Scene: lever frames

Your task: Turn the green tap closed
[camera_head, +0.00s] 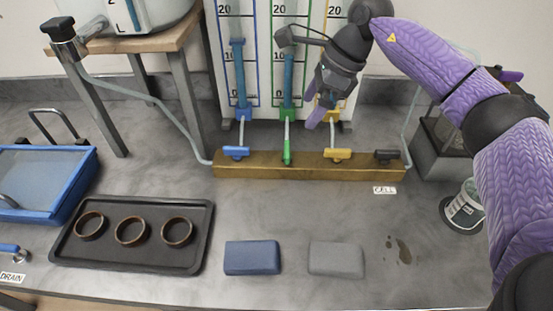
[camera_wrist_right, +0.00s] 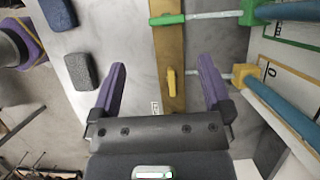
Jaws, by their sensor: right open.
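The green tap (camera_head: 287,143) sits on the wooden manifold bar (camera_head: 260,172), below the green-framed tube. Its handle points across the bar, in line with its pipe, while the neighbouring handles lie along the bar. In the right wrist view the green handle (camera_wrist_right: 167,19) is near the top edge, beyond the fingertips. My right gripper (camera_head: 322,115) is open and empty, above and behind the bar near the yellow tap (camera_head: 338,153). In the wrist view, the yellow handle (camera_wrist_right: 171,82) appears between the two purple fingers (camera_wrist_right: 160,64). My left gripper is not in view.
A blue tap (camera_head: 236,152) and a black tap (camera_head: 387,155) flank the others on the bar. Gauge tubes stand behind. A blue sponge (camera_head: 252,257), a grey sponge (camera_head: 336,259) and a black tray (camera_head: 130,261) with three rings lie in front. A cup (camera_head: 462,207) stands right.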

